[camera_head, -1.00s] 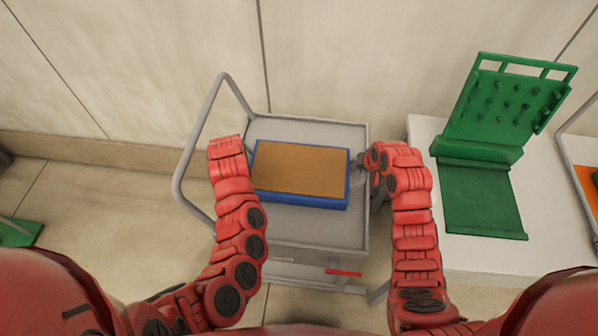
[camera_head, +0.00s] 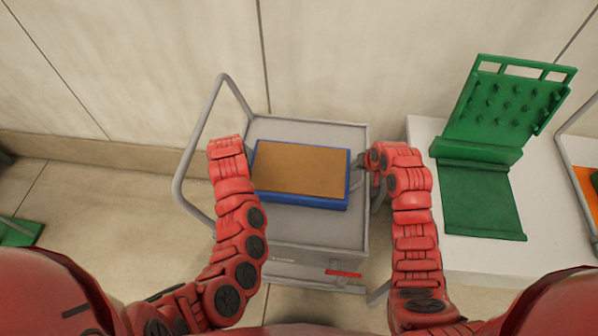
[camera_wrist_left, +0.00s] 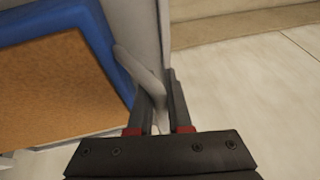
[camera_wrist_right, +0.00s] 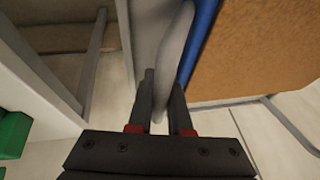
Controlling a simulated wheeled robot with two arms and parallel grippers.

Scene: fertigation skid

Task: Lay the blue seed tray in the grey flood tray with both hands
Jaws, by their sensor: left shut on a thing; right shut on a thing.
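The blue seed tray (camera_head: 300,201), with a flat brown fill, lies level over the top of a grey cart; I cannot tell if it touches the surface. My right gripper (camera_wrist_right: 162,90) is shut on a grey grip piece at the tray's right end; this blue end shows in the right wrist view (camera_wrist_right: 198,45). My left gripper (camera_wrist_left: 160,90) is shut on a similar grey piece at the left end, beside the blue rim (camera_wrist_left: 85,25). In the head view my left forearm hides the left fingers. I cannot make out a separate grey flood tray.
The grey cart (camera_head: 300,228) has a raised rim, a tube handle (camera_head: 190,150) at left and a red lever (camera_head: 343,273) in front. A white table (camera_head: 425,130) at right carries a green pegged stand (camera_head: 480,200). A wall stands behind.

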